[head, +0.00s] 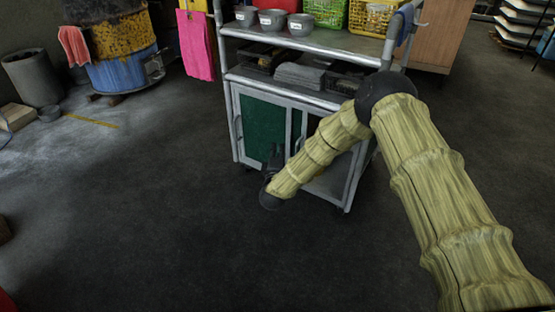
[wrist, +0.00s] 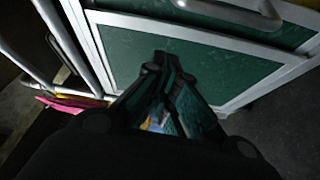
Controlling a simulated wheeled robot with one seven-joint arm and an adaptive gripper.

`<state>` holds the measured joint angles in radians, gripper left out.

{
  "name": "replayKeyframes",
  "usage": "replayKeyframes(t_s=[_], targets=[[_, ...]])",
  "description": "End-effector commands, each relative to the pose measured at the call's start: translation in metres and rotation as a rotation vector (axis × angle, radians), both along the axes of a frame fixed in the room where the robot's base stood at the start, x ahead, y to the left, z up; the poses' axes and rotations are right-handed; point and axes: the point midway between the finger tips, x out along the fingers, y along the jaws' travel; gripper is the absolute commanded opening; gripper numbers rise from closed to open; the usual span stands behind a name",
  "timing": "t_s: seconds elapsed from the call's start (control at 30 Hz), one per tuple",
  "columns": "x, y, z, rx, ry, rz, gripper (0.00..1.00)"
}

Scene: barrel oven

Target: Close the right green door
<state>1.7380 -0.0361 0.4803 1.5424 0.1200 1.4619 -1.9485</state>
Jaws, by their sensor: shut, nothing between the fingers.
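The left green door (head: 262,128) has a pale metal frame and stands upright in the lower part of the metal cart. The right green door (head: 313,122) is beside it, largely hidden behind my arm. Whether it is flush or ajar cannot be told. My gripper (head: 275,152) is shut and empty, low in front of the doors near their middle. In the wrist view my gripper (wrist: 163,62) points at a framed green panel (wrist: 120,48). A curved metal handle (wrist: 240,14) shows at the top. Contact with the panel cannot be told.
The cart's upper shelf (head: 320,41) holds metal bowls (head: 272,20) and a yellow basket (head: 370,17). A pink cloth (head: 195,45) hangs at its left. A blue and yellow barrel (head: 122,45) and a grey bin (head: 33,77) stand far left. The floor in front is clear.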

Motion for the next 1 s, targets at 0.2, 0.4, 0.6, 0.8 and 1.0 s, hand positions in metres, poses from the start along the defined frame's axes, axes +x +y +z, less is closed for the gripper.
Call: replayKeyframes(t_s=[0.2, 0.4, 0.6, 0.8, 1.0], targets=[[0.030, -0.002, -0.002, 0.001, 0.000, -0.001, 0.00], [0.045, -0.007, -0.001, 0.000, 0.001, -0.002, 0.00], [0.039, -0.020, -0.003, 0.001, 0.002, -0.001, 0.00], [0.033, -0.033, -0.004, 0.001, 0.002, 0.000, 0.00], [0.031, -0.038, -0.003, 0.000, 0.001, 0.000, 0.00]])
